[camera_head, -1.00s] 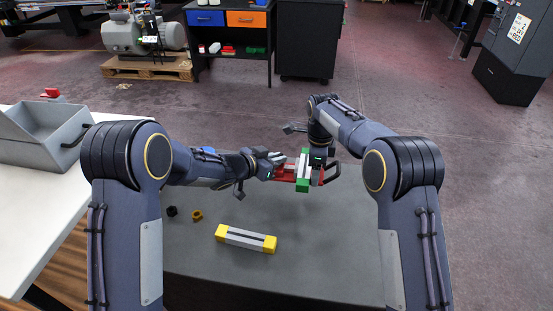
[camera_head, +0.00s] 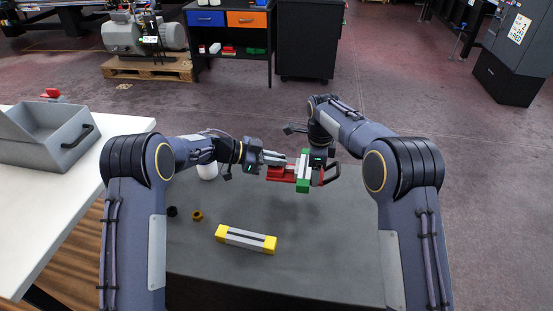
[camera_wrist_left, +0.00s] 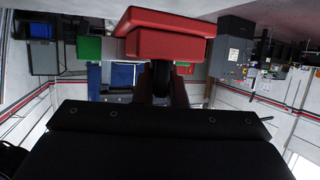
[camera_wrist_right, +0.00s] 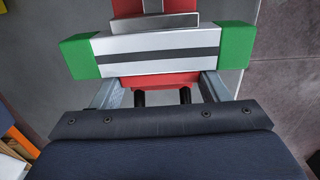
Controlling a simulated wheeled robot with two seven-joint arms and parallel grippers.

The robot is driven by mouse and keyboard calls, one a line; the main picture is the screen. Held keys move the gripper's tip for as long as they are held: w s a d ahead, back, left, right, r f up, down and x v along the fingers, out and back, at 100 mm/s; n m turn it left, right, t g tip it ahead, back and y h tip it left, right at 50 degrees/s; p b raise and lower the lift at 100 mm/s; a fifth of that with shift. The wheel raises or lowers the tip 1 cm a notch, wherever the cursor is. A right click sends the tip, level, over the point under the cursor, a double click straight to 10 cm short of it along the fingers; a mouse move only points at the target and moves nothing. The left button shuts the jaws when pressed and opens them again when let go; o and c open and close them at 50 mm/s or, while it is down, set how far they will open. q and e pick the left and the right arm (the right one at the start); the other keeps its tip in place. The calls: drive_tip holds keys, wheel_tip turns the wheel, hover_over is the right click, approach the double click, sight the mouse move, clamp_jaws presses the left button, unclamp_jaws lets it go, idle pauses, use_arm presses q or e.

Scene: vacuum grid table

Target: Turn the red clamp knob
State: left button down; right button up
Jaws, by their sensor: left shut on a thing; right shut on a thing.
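The red clamp (camera_head: 282,173) is held up above the grey table, with a green-ended silver bar (camera_head: 303,185) at it. My right gripper (camera_head: 317,160) is shut on the clamp; its fingers (camera_wrist_right: 160,90) stand either side of the red body (camera_wrist_right: 160,82), behind the bar (camera_wrist_right: 160,52). My left gripper (camera_head: 276,158) is at the clamp's left end. In the left wrist view, the red clamp part (camera_wrist_left: 165,38) lies just beyond the fingers, and a round black piece (camera_wrist_left: 160,78) sits between them. The gripped part is mostly hidden, and I cannot make out a red knob clearly.
A yellow-ended bar (camera_head: 246,239), a black nut (camera_head: 172,211) and a brass nut (camera_head: 197,216) lie on the grey table (camera_head: 300,262). A white cylinder (camera_head: 208,171) stands behind them. A grey bin (camera_head: 55,140) is on the white table at left.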

use_arm(q)
drive_tip(key=shift+r, duration=0.15)
drive_tip(key=c, duration=1.5)
unclamp_jaws()
drive_tip(key=v, duration=1.2)
